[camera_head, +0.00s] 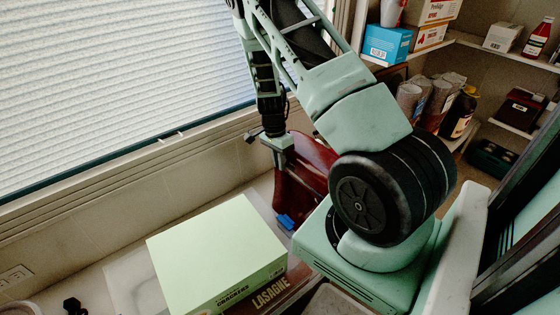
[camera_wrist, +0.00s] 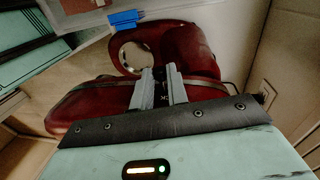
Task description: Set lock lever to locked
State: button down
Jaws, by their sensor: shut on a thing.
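A dark red, glossy device (camera_head: 308,170) stands on the counter below the window, behind the green box. In the wrist view the device (camera_wrist: 192,50) has a round opening in its upper part and a wide red body below. My gripper (camera_wrist: 161,70) points at its middle, its two grey fingers close together with a narrow gap. It is shut on a small part there, apparently the lock lever, which the fingers hide; its position cannot be read. In the head view my gripper (camera_head: 277,152) is at the device's upper left edge, its fingertips hard to make out.
A blue piece (camera_head: 287,221) sits at the device's foot. A pale green crackers box (camera_head: 218,255) and a lasagne box (camera_head: 272,293) lie in front. A window blind (camera_head: 110,80) is at left. Stocked shelves (camera_head: 480,50) are at right, with cans and bottles.

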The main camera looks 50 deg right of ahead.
jog(key=c, duration=1.4)
grip_release()
jog(key=shift+w, duration=0.25)
jog(key=shift+r, duration=0.15)
jog(key=w+r+p, duration=0.1)
jog(key=r, duration=0.4)
jog(key=r+p, duration=0.1)
jog(key=r, duration=0.5)
jog(key=w+r+p, duration=0.1)
jog(key=r, duration=0.5)
jog(key=shift+w+d+p, duration=0.25)
jog(key=shift+w+p, duration=0.05)
